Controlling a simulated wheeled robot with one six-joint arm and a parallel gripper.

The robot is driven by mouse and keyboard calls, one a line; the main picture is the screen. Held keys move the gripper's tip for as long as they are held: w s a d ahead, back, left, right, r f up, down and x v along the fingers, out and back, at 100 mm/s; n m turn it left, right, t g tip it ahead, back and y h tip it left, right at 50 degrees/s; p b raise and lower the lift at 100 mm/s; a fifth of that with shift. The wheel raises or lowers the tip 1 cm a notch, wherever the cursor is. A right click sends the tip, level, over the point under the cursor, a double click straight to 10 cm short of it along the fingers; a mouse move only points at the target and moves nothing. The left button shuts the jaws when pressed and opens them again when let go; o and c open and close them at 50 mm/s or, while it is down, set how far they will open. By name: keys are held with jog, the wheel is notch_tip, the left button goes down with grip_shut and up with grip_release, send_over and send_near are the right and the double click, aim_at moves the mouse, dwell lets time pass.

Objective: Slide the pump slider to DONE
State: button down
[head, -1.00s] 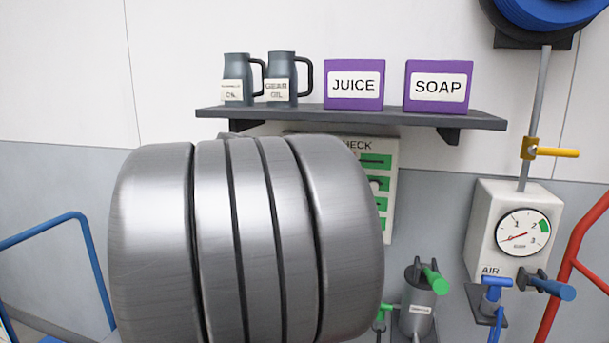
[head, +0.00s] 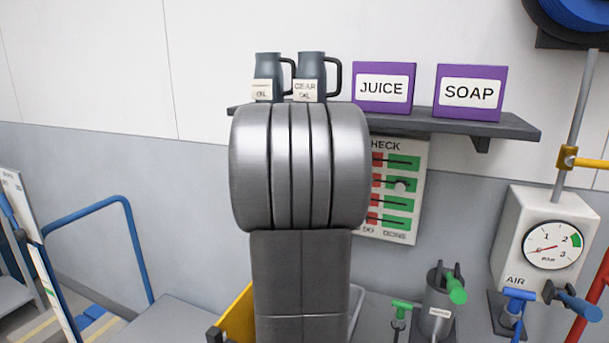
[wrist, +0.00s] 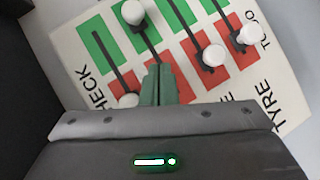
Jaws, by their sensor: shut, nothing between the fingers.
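The check board (head: 421,160) hangs on the wall below the shelf in the head view, its left part hidden by my arm. Its rows run from red on the left to green on the right, over DONE. A white knob (head: 400,185) sits on green in the second row. In the wrist view the board (wrist: 75,50) is turned; that knob (wrist: 132,12) is at the green side. Other knobs (wrist: 213,55) (wrist: 248,35) (wrist: 130,100) are at the red side. My gripper (wrist: 158,72) is shut and empty over the second row's red side. I cannot read which row is the pump.
A shelf (head: 510,125) with jugs and purple boxes (head: 470,92) juts out above the board. A grey cylinder with a green handle (head: 440,305) and an air gauge box (head: 520,230) stand to the right. A blue rail (head: 90,215) is at the left.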

jog(key=shift+w+a+p, duration=0.25)
jog(key=shift+a, duration=0.45)
jog(key=shift+w+a+p, duration=0.2)
jog(key=shift+w+a, duration=0.05)
jog(key=shift+a, duration=0.45)
jog(key=shift+a, duration=0.1)
